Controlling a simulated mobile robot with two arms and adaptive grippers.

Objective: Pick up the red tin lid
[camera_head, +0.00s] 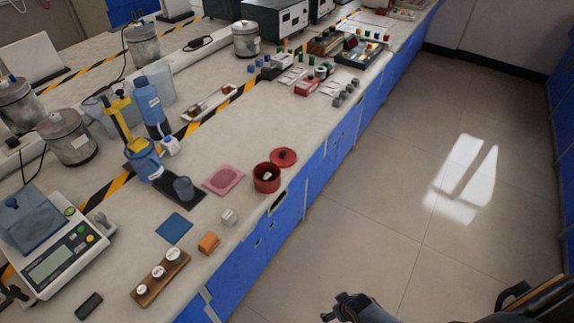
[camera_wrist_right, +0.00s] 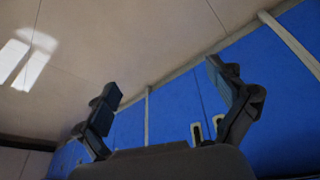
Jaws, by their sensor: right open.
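The red tin lid (camera_head: 283,158) is round, with a small knob. It lies on the bench close behind the open red tin (camera_head: 266,182), near the bench's front edge; I cannot tell if they touch. Something pale shows inside the tin. My right gripper (camera_head: 343,307) is at the bottom of the head view, over the floor and away from the bench. In the right wrist view my right gripper (camera_wrist_right: 162,82) is open and empty, facing floor and blue cabinet fronts. A dark part, probably my left gripper (camera_head: 12,296), shows at the left edge; its jaws are unclear.
A white cube (camera_head: 229,216), orange block (camera_head: 209,243) and blue square (camera_head: 174,229) lie nearer. A blue-and-yellow device (camera_head: 142,155) stands behind, with a scale (camera_head: 57,262) at left. Floor (camera_head: 400,210) beside the bench is clear.

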